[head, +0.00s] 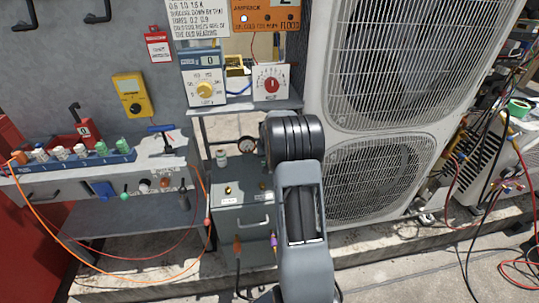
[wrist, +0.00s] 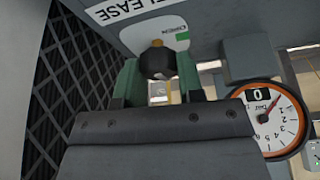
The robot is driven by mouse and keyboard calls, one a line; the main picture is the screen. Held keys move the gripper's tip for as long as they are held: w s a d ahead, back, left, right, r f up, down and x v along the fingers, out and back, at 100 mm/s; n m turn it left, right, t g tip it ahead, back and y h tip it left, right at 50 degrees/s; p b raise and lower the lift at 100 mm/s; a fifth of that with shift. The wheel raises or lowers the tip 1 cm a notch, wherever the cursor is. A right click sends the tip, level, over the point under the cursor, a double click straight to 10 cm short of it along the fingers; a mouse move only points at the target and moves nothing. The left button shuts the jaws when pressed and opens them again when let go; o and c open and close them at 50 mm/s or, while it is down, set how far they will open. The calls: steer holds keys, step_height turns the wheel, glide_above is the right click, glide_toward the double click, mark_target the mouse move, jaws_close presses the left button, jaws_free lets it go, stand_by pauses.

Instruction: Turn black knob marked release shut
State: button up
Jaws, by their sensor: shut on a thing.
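The black knob (wrist: 158,63) shows in the upper middle of the wrist view, below a plate lettered "RELEASE" (wrist: 105,10). A small label by the knob shows a green patch and what looks like "OPEN" (wrist: 181,37). My gripper (wrist: 157,74) has its two green fingers on either side of the knob and is shut on it. The knob's far side and exact pointing direction are hard to make out. In the head view, my own arm hides the knob and the gripper.
A dark grille (wrist: 60,80) lies close at left. A large condenser (head: 375,180) stands right of my arm.

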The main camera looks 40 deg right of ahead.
steer(key=shift+m, duration=0.7)
steer(key=shift+h, duration=0.3)
steer(key=o, duration=0.9)
steer(key=v, duration=0.3)
steer(key=shift+s+a, duration=0.3)
steer(key=s+a, duration=0.3)
steer(key=s, duration=0.1)
steer(key=s+a, duration=0.4)
steer(key=shift+s+a, duration=0.1)
steer(key=shift+s, duration=0.15)
